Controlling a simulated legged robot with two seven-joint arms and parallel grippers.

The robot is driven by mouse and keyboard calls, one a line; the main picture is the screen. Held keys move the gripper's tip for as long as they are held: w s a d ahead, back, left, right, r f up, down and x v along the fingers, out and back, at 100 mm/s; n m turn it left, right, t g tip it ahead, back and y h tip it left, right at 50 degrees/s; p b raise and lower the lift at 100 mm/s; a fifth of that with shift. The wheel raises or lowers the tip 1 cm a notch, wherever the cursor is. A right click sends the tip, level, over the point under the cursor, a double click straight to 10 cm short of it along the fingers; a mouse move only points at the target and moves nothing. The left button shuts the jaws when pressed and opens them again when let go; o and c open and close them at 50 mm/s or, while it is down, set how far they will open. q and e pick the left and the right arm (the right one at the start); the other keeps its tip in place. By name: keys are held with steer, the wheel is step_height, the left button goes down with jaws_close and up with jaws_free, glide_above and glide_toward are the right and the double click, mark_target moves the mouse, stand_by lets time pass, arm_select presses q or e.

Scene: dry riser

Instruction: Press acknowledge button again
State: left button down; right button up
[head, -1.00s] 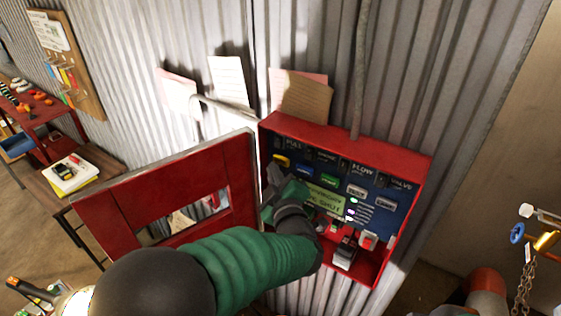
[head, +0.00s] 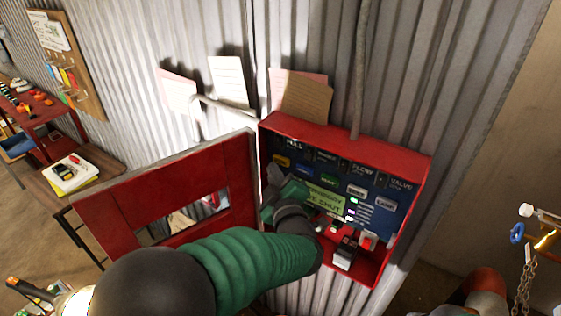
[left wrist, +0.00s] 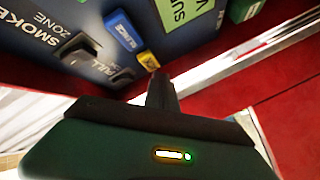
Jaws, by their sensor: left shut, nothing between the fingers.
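The red alarm panel (head: 345,140) hangs on the corrugated wall with its door open to the left. Its blue face has a yellow button (head: 281,160), a blue button, a green button and pale buttons in a row, with a green display (head: 324,201) below. In the left wrist view the yellow button (left wrist: 148,60) sits beside a blue button (left wrist: 120,30) marked like "SILENCE". I cannot read the yellow one's label. My left gripper (head: 273,174) is shut and empty in front of the panel's left side. Its fingertip (left wrist: 161,82) appears just below the yellow button; contact is unclear.
The open red door (head: 110,202), with a window, stands left of my left arm. Black switches (left wrist: 80,50) sit near the yellow button. Papers (head: 228,80) are on the wall above. A side table (head: 95,195) is at left. Chain and brass fittings (head: 545,242) hang at right.

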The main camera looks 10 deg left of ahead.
arm_select(q)
steer(key=shift+w, duration=0.1)
stand_by(0.5)
steer(key=shift+w+d+r, duration=0.1)
steer(key=shift+w, duration=0.15)
steer(key=shift+w+d, duration=0.2)
steer(key=shift+w, duration=0.3)
stand_by(0.6)
steer(key=shift+s, duration=0.15)
steer(key=shift+s+a, duration=0.3)
steer(key=shift+s, duration=0.45)
steer(key=s, duration=0.1)
steer(key=s+a, duration=0.1)
steer(key=s, duration=0.1)
steer(key=s+b, duration=0.1)
steer(key=shift+s+a, duration=0.35)
steer(key=shift+a, duration=0.05)
